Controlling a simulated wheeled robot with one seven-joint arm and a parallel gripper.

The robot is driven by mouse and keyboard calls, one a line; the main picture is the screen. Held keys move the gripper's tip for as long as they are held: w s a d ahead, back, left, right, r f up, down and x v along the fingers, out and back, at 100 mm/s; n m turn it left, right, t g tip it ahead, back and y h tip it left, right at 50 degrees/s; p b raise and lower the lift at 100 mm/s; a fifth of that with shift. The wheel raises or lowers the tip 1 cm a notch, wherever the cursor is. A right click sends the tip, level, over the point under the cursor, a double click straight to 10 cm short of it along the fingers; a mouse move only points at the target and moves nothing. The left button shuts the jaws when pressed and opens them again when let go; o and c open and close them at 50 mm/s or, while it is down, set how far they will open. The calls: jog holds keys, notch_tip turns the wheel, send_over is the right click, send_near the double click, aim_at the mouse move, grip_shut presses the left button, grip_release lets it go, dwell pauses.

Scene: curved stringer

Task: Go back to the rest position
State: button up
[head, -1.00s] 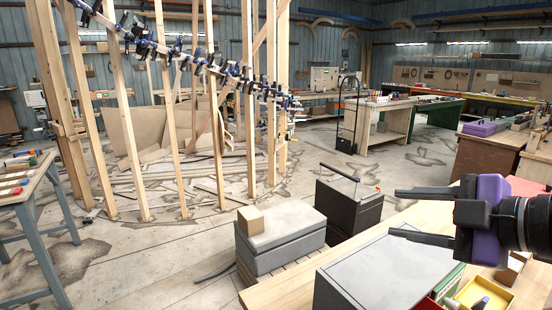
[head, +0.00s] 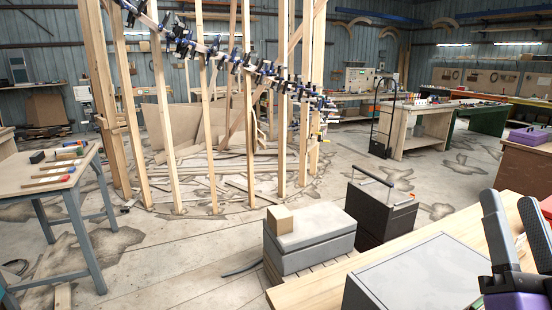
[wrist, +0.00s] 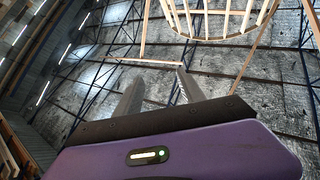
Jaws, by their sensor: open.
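My gripper (head: 516,232) is at the lower right of the head view, above the right end of the wooden workbench (head: 318,289). Its two grey fingers point upward and stand apart, with nothing between them. In the wrist view my gripper (wrist: 157,90) is open and empty, and its fingers point toward the roof. The purple gripper body fills the bottom of the wrist view. Part of the gripper is cut off by the edge of the head view.
A grey case (head: 415,278) sits on the workbench close to my gripper. Beyond it are a grey box (head: 313,240) with a small cardboard box (head: 280,219) on top and a black bin (head: 380,210). A tool table (head: 45,180) stands left. Open floor lies between.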

jog(key=s+a+f+n+g+y, duration=0.2)
jog(key=s+a+f+g, duration=0.1)
jog(key=s+f, duration=0.6)
jog(key=s+a+f+n+g+y, duration=0.2)
jog(key=s+a+f, duration=0.4)
jog(key=s+f, duration=0.3)
jog(key=s+a+f+n+g+y, duration=0.1)
jog(key=s+a+f+g+y, duration=0.2)
jog(key=s+f, duration=0.6)
notch_tip(320, 180, down, 6)
jog(key=shift+s+a+f+n+g, duration=0.1)
jog(key=shift+s+a+n+g, duration=0.3)
jog(key=shift+a+g, duration=0.35)
